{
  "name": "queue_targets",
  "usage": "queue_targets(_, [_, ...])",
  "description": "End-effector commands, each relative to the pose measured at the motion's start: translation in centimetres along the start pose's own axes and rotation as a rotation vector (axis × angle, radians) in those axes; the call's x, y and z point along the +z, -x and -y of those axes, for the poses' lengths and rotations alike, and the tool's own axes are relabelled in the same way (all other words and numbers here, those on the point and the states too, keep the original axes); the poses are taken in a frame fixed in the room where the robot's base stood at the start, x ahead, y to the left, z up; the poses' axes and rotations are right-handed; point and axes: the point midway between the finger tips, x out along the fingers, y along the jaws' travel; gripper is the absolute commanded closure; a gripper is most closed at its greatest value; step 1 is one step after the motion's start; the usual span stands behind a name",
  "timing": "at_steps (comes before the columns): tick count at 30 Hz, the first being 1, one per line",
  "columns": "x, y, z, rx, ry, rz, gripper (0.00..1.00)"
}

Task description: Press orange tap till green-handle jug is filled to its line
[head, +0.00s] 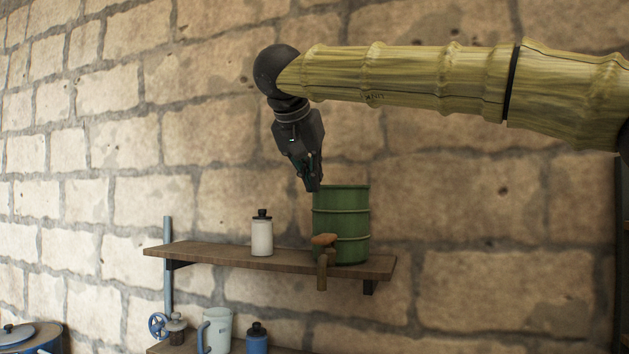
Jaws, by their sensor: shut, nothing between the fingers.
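A green barrel (342,225) stands on the wooden shelf. The orange tap (323,240) sticks out from its front, low down, with a brown spout below it. My gripper (316,187) is shut and empty. It points down just above and left of the barrel's rim, well above the tap and apart from it. A pale jug (217,332) with a bluish handle stands at the bottom, left of the tap. No clearly green-handled jug shows, and no fill line can be made out. The space far below the spout is cut off by the frame.
The shelf (225,254) also carries a white jar (262,236) with a black lid. Below are a small blue jar (257,341), a blue valve wheel (158,325) and a blue pipe (168,270). A blue pot (22,338) stands bottom left. Wall space right of the barrel is clear.

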Motion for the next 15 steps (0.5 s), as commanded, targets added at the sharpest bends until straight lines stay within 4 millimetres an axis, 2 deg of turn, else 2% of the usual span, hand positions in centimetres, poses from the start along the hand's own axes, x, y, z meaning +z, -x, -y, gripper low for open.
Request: queue_targets(15, [-0.2,-8.1,-0.2,0.002,-0.001,0.002,1.00])
